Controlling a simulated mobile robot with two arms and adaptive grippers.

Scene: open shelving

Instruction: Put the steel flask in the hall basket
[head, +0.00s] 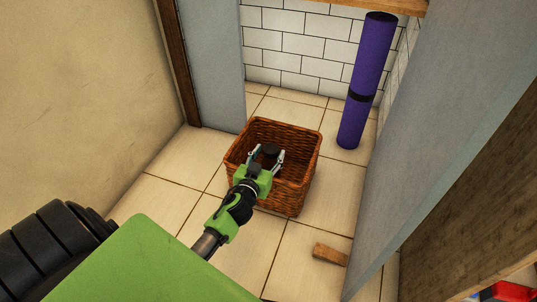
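The brown wicker hall basket (300,196) stands upright on the tiled floor in the middle of the head view, open at the top. My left gripper (269,152) reaches over its near left rim, with its two fingers spread apart above or inside the basket mouth. A small dark, round thing (270,150) shows between the fingertips, with a gap to the fingers. It may be the cap of the steel flask, but no steel body can be made out, as the gripper and basket hide what lies below. My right gripper is not in view.
A purple rolled mat (366,85) stands upright behind the basket at right. A small wooden block (330,254) lies on the floor at front right. Grey panels (213,65) flank the space on both sides. The floor left of the basket is clear.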

